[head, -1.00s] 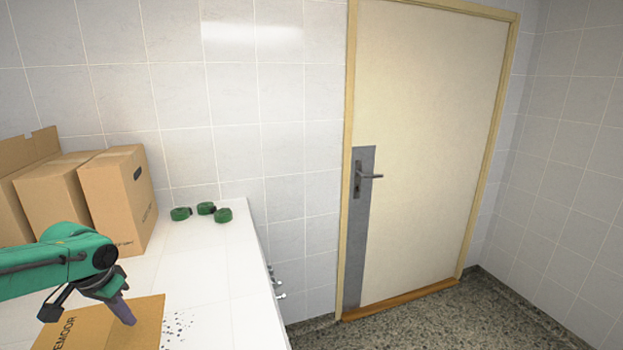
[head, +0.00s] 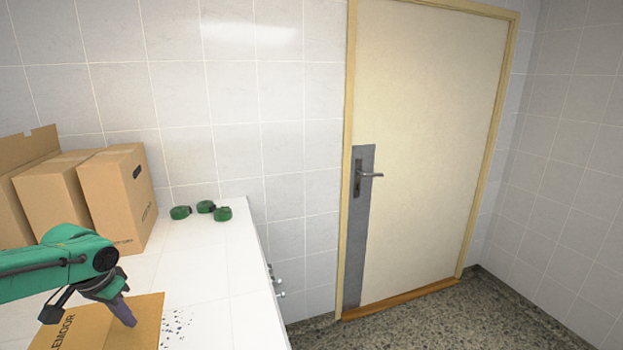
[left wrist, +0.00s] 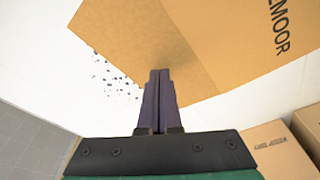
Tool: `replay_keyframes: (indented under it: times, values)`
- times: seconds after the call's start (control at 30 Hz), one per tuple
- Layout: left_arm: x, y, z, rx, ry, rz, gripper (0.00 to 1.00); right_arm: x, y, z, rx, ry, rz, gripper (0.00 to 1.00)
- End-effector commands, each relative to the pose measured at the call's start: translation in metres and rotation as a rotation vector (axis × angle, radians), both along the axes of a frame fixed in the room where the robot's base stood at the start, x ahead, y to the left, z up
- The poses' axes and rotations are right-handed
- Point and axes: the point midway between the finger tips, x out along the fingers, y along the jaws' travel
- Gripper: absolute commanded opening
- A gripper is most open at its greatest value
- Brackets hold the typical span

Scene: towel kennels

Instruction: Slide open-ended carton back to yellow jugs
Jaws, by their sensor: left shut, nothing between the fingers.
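A brown cardboard carton (head: 148,310) with dark lettering lies on the white counter at the bottom left of the head view, partly cut off by the frame. It also shows in the left wrist view (left wrist: 225,45), with a flap-like panel on its left. My left gripper (head: 130,322) points down at the carton's near right part, its fingers closed together and empty. In the left wrist view the fingertips (left wrist: 160,73) overlap the panel's lower edge; I cannot tell whether they touch it. The yellow jugs and my right gripper are not in view.
Upright brown boxes (head: 118,195) stand against the tiled wall at the left of the counter (head: 205,270). Several green round items (head: 206,208) lie at the back. Dark specks (head: 176,325) dot the counter right of the carton. A closed door (head: 430,150) stands to the right.

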Motion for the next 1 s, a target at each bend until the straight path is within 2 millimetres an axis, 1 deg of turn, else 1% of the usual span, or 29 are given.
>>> replay_keyframes:
  times: [0.43, 0.57, 0.9, 1.0]
  values:
    - [0.0, 0.0, -0.015, -0.001, 0.0, 0.001, 0.0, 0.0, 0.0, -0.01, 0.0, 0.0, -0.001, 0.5]
    - [-0.001, 0.001, -0.013, -0.001, 0.0, 0.001, 0.0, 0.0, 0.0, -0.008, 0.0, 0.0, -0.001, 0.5]
    - [-0.009, 0.027, -0.012, -0.001, 0.002, 0.003, 0.0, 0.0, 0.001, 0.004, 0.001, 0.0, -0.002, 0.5]
    - [-0.01, 0.029, -0.013, 0.0, 0.002, 0.001, 0.0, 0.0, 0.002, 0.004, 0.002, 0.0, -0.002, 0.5]
